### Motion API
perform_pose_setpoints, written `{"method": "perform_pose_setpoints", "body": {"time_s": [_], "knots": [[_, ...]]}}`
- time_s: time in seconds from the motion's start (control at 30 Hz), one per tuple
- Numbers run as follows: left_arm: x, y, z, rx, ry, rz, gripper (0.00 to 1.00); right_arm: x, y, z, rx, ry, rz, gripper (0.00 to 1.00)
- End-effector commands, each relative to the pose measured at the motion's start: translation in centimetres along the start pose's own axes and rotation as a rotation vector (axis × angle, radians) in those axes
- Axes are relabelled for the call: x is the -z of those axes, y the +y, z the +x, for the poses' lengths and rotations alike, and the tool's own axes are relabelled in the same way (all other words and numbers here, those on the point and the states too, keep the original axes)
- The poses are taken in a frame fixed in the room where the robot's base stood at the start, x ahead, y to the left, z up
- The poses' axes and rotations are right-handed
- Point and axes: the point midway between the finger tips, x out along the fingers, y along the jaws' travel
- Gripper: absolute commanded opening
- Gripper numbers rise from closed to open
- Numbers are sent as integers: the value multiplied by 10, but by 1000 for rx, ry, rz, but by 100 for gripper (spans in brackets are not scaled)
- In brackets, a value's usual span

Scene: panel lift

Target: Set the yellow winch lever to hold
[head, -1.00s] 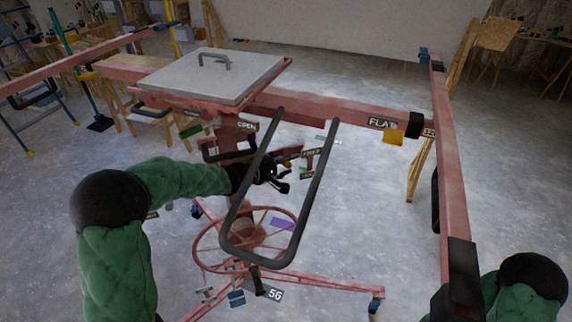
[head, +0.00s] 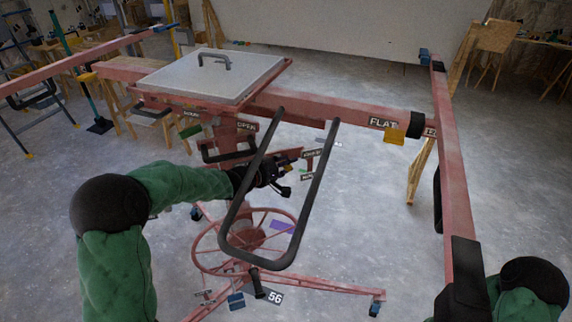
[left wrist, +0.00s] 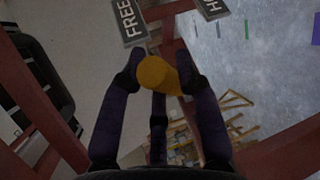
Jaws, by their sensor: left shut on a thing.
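The yellow winch lever shows in the left wrist view as a rounded yellow knob (left wrist: 157,74). My left gripper (left wrist: 160,72) is shut on this knob, with fingers on both sides of it. Above the knob stand a FREE label (left wrist: 128,18) and a second label (left wrist: 211,8) of which only the H shows. The knob lies between the two labels across the picture, a little nearer FREE. In the head view my left gripper (head: 274,176) is at the red lift's mast, behind the black loop handle, and hides the lever. My right gripper is out of view.
The black loop handle (head: 232,222) stands in front of my left gripper. A red handwheel (head: 200,250) is below. A red crossbar (head: 452,170) runs down the right. Open concrete floor lies around.

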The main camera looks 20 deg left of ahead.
Motion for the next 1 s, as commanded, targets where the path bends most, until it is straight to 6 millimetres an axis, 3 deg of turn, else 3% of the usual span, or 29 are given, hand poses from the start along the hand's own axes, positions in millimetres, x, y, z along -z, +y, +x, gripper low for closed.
{"method": "perform_pose_setpoints", "body": {"time_s": [0.6,1.0], "knots": [[4,-49,9,-208,41,339,0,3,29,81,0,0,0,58],[7,-58,13,-286,57,467,0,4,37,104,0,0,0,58]]}}
